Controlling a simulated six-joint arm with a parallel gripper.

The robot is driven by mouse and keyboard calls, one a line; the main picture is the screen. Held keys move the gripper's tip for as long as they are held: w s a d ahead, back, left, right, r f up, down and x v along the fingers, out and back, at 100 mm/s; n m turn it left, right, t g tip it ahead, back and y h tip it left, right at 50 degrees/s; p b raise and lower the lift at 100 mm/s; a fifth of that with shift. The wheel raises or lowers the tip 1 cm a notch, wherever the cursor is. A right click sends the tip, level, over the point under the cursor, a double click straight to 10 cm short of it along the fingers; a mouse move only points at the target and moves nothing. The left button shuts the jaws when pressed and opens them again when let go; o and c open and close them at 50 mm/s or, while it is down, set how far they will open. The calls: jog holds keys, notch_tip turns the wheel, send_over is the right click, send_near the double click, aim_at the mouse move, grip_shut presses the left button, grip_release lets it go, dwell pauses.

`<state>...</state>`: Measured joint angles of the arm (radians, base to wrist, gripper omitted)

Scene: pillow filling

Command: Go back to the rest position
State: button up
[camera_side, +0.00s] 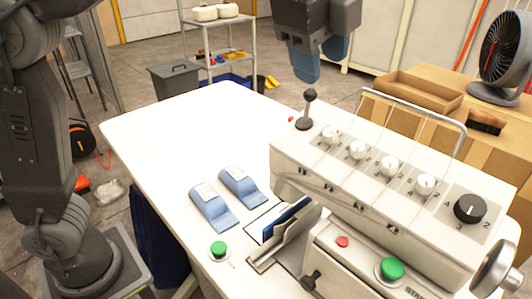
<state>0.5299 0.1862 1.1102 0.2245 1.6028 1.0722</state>
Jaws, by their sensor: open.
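My gripper (320,62) is at the top of the side view, pointing down with blue fingers. It is open and holds nothing that I can see. It hangs above and behind the white filling machine (300,165), apart from it and from the white table (165,135). Two blue pillow pieces with white labels lie side by side on the table, the left one (212,208) and the right one (244,187). A dark blue piece (282,222) stands in the metal holder (290,243) at the machine's front.
The machine carries a black lever (308,110), several knobs, a wire rail (420,108) and a handwheel (497,268). A green button (219,249) sits on the table. A cardboard tray (417,91), brush (486,121) and fan (503,55) stand at right. The table's back left is clear.

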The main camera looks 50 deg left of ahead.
jog(key=s+a+f+n+t, duration=0.1)
jog(key=s+a+f+n, duration=1.5)
jog(key=a+f+n, duration=0.1)
jog(key=shift+s+a+f+n+t+h, duration=0.2)
jog(key=shift+a+f+n+t+h, duration=0.2)
jog(key=shift+n, duration=0.1)
